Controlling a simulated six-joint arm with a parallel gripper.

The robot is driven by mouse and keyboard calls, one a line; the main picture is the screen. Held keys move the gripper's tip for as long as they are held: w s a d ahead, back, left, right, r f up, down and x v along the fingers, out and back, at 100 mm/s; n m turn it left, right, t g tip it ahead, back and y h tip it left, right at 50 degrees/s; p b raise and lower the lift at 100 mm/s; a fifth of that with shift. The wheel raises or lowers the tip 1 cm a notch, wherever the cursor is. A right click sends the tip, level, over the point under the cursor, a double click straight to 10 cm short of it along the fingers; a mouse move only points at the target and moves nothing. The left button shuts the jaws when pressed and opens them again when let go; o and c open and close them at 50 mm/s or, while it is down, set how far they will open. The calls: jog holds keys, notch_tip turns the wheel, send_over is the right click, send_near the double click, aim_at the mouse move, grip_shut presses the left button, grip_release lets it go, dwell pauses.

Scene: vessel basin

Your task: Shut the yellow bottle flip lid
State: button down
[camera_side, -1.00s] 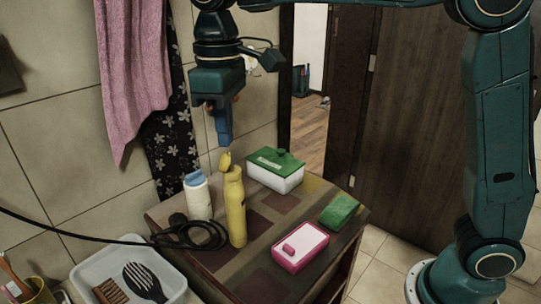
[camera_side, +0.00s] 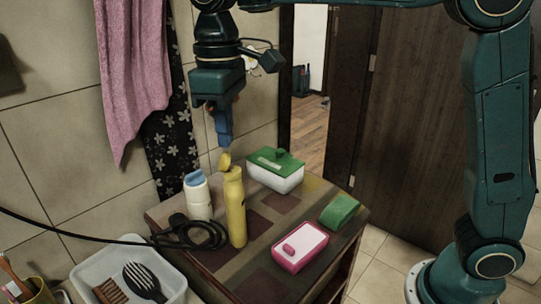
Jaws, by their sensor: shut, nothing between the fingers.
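The yellow bottle (camera_side: 236,208) stands upright on the cabinet top. Its yellow flip lid (camera_side: 225,162) is open and sticks up at the bottle's top left. My gripper (camera_side: 225,142) points down just above the lid, with its blue fingers shut and nothing held. A small gap seems to show between the fingertips and the lid; I cannot tell the depth between them.
A white bottle with a blue top (camera_side: 198,196) stands left of the yellow bottle. Behind is a white box with a green lid (camera_side: 276,170). A pink-and-white box (camera_side: 300,246), a green sponge (camera_side: 340,211), a black cable (camera_side: 190,236) and a white tray (camera_side: 92,272) are nearby.

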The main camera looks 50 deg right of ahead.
jog(key=shift+f, duration=1.8)
jog(key=shift+r, duration=0.2)
dwell(0.4)
jog(key=shift+r, duration=3.85)
jog(key=s+d+m+t, duration=0.2)
jog(key=s+d, duration=0.4)
jog(key=d, duration=0.1)
jog(key=s+d+f+m+t, duration=0.1)
jog(key=s+d+f+m, duration=0.1)
jog(key=s+d+f, duration=0.3)
jog(key=s+d+f+m+t, duration=0.2)
jog(key=s+d+f, duration=0.3)
jog(key=s, duration=0.6)
jog(key=shift+d+t, duration=0.3)
jog(key=shift+d, duration=0.15)
